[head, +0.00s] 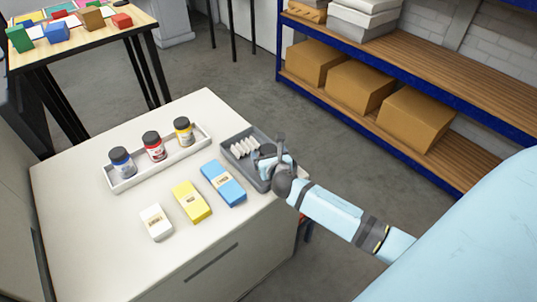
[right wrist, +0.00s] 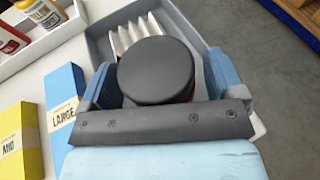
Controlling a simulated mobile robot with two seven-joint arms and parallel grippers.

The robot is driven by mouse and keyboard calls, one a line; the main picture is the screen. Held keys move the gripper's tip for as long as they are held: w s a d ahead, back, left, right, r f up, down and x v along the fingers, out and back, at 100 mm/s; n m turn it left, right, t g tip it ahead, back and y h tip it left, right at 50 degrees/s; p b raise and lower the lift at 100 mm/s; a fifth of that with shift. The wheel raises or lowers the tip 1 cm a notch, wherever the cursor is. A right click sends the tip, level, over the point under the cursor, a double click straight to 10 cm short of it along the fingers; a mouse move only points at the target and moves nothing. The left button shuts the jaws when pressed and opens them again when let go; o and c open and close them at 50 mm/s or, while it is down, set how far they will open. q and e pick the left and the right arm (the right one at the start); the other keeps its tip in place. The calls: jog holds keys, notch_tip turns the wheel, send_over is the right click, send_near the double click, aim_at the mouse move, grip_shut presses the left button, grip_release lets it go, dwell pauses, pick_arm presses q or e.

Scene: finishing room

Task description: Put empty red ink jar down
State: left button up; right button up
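My right gripper (head: 267,158) is over the right part of a grey tray (head: 262,184) at the table's right edge. In the right wrist view its two blue fingers are shut on a jar with a round black lid (right wrist: 156,70); a sliver of red shows below the lid. The jar's body and base are hidden, so I cannot tell whether it touches the tray. In the head view the gripper mostly hides this jar. Another red-labelled jar (head: 154,148) stands in a white tray (head: 122,186). My left gripper is not in view.
The grey tray also holds a white pleated piece (head: 243,147). The white tray also holds blue (head: 121,162) and yellow (head: 184,131) jars. White (head: 156,222), yellow (head: 191,202) and blue (head: 223,184) boxes stand in front. The table's front left is clear.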

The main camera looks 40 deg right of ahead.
jog(key=shift+r, duration=0.25)
jog(key=v, duration=1.1)
jog(key=s+a+f+m+g+y, duration=0.1)
jog(key=s+a+f+m+y, duration=0.3)
jog(key=m, duration=1)
jog(key=s+a+f+m+g+y, duration=0.1)
jog(key=s+a+f+m+y, duration=0.3)
jog(key=m, duration=1.1)
jog(key=s+a+f, duration=0.3)
jog(key=s+a, duration=0.3)
jog(key=s, duration=0.2)
jog(key=shift+s+g, duration=0.2)
jog(key=shift+g, duration=0.2)
